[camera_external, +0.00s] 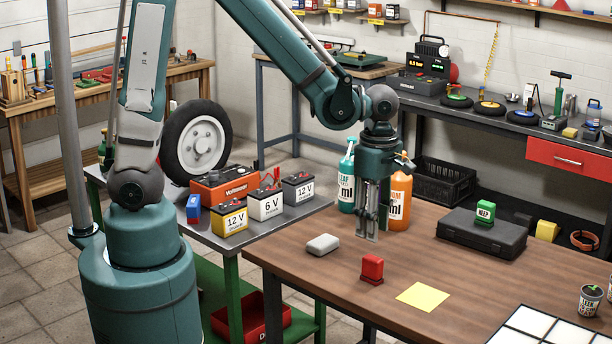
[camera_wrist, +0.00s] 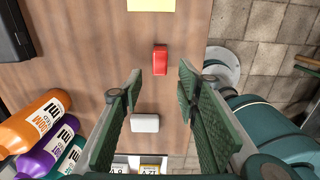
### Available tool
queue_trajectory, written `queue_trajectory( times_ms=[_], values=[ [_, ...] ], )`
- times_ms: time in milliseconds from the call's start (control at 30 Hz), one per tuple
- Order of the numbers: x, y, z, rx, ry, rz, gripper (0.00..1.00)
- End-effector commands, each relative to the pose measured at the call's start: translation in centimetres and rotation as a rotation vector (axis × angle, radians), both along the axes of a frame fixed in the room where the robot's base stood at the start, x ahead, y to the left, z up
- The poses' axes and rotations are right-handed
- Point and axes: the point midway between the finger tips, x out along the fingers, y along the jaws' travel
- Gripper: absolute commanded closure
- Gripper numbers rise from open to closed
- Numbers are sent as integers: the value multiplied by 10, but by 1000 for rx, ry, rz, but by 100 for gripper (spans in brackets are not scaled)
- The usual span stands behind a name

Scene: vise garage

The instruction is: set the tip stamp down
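A red stamp-like block (camera_external: 372,268) stands upright on the wooden table (camera_external: 330,285); I see no readable label on it. It also shows in the wrist view (camera_wrist: 160,60), beyond my fingertips. A green stamp (camera_external: 485,211) marked "KEEP" stands on a black case (camera_external: 470,231). My gripper (camera_external: 367,235) points down above the table, behind the red block and apart from it. In the wrist view the fingers (camera_wrist: 158,88) are wide apart with nothing between them. No stamp is in my grasp.
A light grey rounded block (camera_external: 323,244) lies left of the red block. A yellow sheet (camera_external: 423,296) lies to its right. Bottles (camera_external: 399,203) stand behind my gripper. A white grid tray (camera_external: 540,328) and a printed cup (camera_external: 590,300) are at the right.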

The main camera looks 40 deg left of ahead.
Motion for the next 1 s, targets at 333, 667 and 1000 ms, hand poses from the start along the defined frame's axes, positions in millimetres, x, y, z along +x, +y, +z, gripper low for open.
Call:
queue_trajectory(
  times_ms=[333,667,1000],
  values=[
    [0,0,1,0,0,0,68],
    [0,0,1,0,0,0,68],
    [4,9,7,-8,-10,-30,68]
  ],
)
